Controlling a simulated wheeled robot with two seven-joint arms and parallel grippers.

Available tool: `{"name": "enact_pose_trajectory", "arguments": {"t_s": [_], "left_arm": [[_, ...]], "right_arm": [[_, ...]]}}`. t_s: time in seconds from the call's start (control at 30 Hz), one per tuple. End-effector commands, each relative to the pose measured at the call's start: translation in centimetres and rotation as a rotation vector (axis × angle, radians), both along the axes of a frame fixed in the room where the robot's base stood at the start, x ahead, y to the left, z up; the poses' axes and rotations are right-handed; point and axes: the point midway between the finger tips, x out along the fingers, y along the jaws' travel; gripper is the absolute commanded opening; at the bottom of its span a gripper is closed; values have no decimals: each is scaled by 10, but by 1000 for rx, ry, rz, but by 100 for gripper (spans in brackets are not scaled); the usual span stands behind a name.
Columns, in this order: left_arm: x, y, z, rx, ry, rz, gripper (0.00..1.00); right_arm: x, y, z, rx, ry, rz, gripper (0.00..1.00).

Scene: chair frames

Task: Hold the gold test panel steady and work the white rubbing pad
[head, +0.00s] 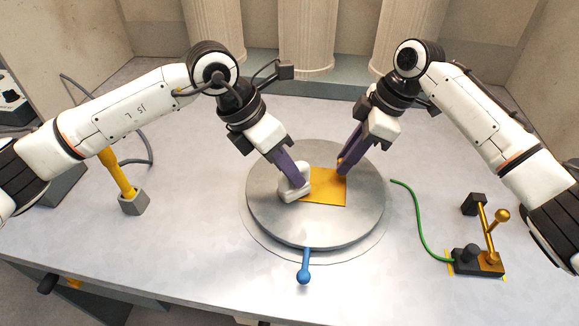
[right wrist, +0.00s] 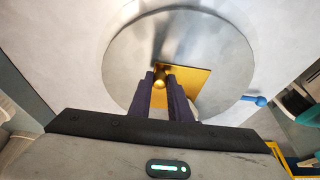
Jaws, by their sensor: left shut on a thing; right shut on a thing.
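The gold test panel (head: 327,190) lies flat on a round grey turntable (head: 315,226). My right gripper (head: 343,167) is at the panel's upper right corner, shut on a small gold knob there; the knob shows between its fingertips in the right wrist view (right wrist: 160,84). The white rubbing pad (head: 288,188) is at the panel's left edge, partly over the turntable. My left gripper (head: 297,182) is shut on the pad from above, and its fingers hide part of it. I cannot tell how firmly the pad touches the panel.
A blue-knobbed lever (head: 304,273) sticks out from the turntable's front. A dark box with gold levers (head: 484,252) stands at the right, with a green cable (head: 418,221) running from it. A yellow post in a grey block (head: 133,202) stands at the left. The table between is clear.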

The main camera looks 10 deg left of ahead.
Motion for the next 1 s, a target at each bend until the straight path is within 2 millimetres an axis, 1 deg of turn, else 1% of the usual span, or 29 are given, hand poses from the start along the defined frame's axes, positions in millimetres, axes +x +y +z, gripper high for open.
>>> {"name": "enact_pose_trajectory", "arguments": {"t_s": [0.03,0.1,0.33,0.47,0.77,1.0], "left_arm": [[-2,0,-3,5,9,-2,0],[0,0,-3,5,9,-1,0],[15,1,-2,6,6,2,0],[19,2,-1,6,6,2,0],[17,2,-1,6,3,1,0],[3,2,1,4,3,-1,0]], "right_arm": [[1,-1,1,1,-3,-3,0],[1,-1,1,0,-3,-3,0],[1,0,1,1,-2,-1,0],[0,0,1,1,-1,1,0],[-1,1,1,2,0,3,0],[0,1,1,2,0,1,0]]}}
